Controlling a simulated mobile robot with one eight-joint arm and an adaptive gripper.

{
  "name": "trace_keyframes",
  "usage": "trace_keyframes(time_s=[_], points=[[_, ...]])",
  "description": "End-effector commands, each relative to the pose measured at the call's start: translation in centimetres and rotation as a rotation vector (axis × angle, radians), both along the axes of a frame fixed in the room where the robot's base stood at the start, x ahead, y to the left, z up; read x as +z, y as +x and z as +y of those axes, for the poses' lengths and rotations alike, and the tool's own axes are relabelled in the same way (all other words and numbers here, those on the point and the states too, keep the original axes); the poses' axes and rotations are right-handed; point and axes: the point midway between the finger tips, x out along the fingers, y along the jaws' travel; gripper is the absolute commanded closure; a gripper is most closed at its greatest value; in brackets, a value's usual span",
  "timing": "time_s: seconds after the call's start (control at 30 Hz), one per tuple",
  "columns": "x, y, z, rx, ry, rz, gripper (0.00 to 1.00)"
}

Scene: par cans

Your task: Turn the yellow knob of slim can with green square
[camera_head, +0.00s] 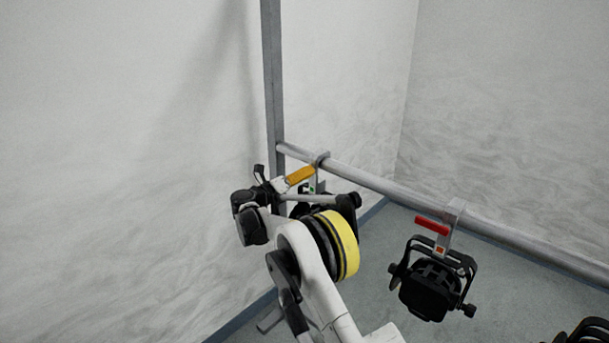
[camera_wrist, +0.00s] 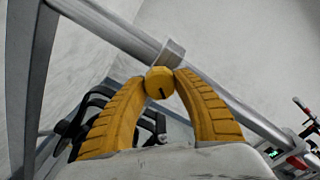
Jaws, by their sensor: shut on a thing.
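The yellow knob (camera_wrist: 160,82) is at the rail clamp in the wrist view, with a dark slot mark on its face. My gripper (camera_wrist: 162,86) has one orange finger on each side of the knob and is shut on it. In the head view my gripper (camera_head: 303,175) is at the clamp near the post, and its fingers hide the knob. The green square (camera_head: 312,189) shows just below the fingers. The black can under it is mostly hidden behind my arm in the head view. Part of a black can (camera_wrist: 95,118) shows behind the left finger in the wrist view.
A metal rail (camera_head: 380,184) runs right from an upright post (camera_head: 272,80). Another black can (camera_head: 432,290) with a red knob (camera_head: 432,224) and an orange square hangs to the right. Part of another dark can (camera_head: 585,335) shows at the lower right edge. A white wall (camera_head: 110,150) stands left.

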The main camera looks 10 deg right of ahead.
Motion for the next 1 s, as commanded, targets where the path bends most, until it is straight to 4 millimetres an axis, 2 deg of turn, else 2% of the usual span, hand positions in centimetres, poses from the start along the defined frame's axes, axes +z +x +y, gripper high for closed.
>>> trace_keyframes(time_s=[0.23, 0.27, 0.33, 0.73, 0.87, 1.0], points=[[0.0, 0.0, -0.1, -0.002, 0.001, 0.000, 0.95], [0.0, 0.0, -0.1, -0.002, 0.001, 0.000, 0.62], [0.0, 0.0, -0.1, -0.002, 0.001, 0.000, 0.41], [0.0, -0.4, 0.6, 0.000, 0.001, -0.002, 0.41], [0.0, -1.6, 2.4, 0.003, 0.001, -0.002, 0.41], [0.0, -3.5, 5.0, 0.003, 0.001, -0.001, 0.41]])
